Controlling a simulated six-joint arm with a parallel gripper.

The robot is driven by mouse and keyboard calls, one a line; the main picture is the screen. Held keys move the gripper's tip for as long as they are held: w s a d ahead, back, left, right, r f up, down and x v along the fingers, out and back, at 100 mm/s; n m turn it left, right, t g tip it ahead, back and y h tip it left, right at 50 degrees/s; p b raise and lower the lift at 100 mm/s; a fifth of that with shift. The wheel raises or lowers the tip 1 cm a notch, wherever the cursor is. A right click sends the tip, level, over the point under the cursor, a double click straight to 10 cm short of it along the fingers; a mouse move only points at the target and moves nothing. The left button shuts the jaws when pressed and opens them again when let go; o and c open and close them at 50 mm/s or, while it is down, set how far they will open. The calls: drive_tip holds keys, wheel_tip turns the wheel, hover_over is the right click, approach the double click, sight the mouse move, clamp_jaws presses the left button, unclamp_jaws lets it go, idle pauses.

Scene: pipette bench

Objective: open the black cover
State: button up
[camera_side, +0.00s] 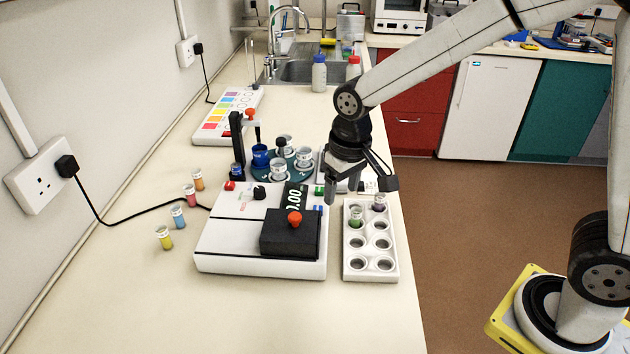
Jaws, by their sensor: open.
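The black cover (277,238) is a dark block with an orange-red knob (294,219) on top. It sits closed on the front right of a white device (225,235) with a tilted display reading digits. My gripper (342,198) points down behind and to the right of the cover, above the back end of a white tube rack (388,267). It is open and apart from the cover. I see nothing between its fingers. What lies under the cover is hidden.
A round teal carousel (262,172) with cups stands behind the device. Several coloured vials, such as the yellow one (164,238), stand left of it. The front counter is clear.

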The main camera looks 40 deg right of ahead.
wheel_tip(320, 180, up, 4)
drive_tip(key=g, duration=0.1)
hover_over(294, 215)
drive_tip(key=shift+s+f, duration=0.1)
drive_tip(key=shift+f, duration=0.1)
drive_tip(key=shift+f, duration=3.95)
clamp_jaws()
drive_tip(key=shift+r, duration=0.1)
